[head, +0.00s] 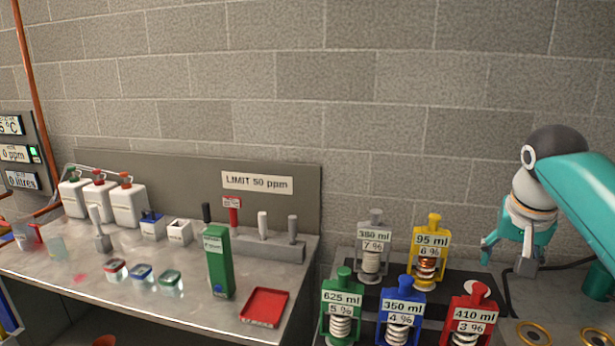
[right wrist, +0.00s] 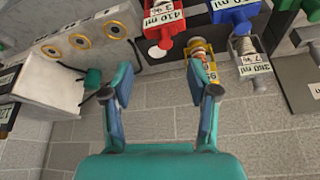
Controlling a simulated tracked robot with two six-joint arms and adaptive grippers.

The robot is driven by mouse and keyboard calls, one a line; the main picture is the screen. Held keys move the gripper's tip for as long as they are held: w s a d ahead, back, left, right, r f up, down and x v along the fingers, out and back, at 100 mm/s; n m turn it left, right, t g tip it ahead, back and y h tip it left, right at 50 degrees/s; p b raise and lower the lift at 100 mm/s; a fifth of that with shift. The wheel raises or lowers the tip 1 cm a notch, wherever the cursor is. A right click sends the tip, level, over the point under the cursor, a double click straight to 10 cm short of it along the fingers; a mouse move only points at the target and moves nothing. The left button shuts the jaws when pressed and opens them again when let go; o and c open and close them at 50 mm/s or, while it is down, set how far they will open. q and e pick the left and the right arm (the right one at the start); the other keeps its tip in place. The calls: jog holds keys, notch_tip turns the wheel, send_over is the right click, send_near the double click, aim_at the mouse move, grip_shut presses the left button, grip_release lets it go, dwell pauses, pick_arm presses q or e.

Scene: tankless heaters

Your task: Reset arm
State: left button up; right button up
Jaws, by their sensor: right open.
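My right gripper (head: 508,254) hangs at the right of the head view, beside the yellow cartridge marked 95 ml (head: 430,250) and apart from it. In the right wrist view its two teal fingers (right wrist: 158,92) are spread with nothing held between them. The teal arm comes in from the right edge. My left gripper is in neither view.
Grey (head: 372,250), green (head: 341,305), blue (head: 402,312) and red (head: 470,318) cartridges stand close together left of the right gripper. Brass rings (head: 533,333) lie below it. A left bench holds a red tray (head: 264,307), a green box (head: 218,262) and white bottles (head: 128,205).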

jog(key=s+a+f+n+g+y, duration=0.1)
jog(key=s+a+f+g, duration=0.15)
jog(key=f, duration=0.95)
jog(key=s+a+f+n+g, duration=0.1)
jog(key=a+f+g, duration=0.15)
jog(key=f, duration=0.95)
jog(key=s+a+f+n+g+y, duration=0.1)
jog(key=s+a+f+g, duration=0.15)
jog(key=f, duration=0.95)
jog(key=s+a+f+t+y, duration=0.4)
jog(key=s+a+f, duration=1)
jog(key=s+f, duration=0.3)
jog(key=shift+s+a, duration=0.25)
jog(key=shift+s, duration=0.9)
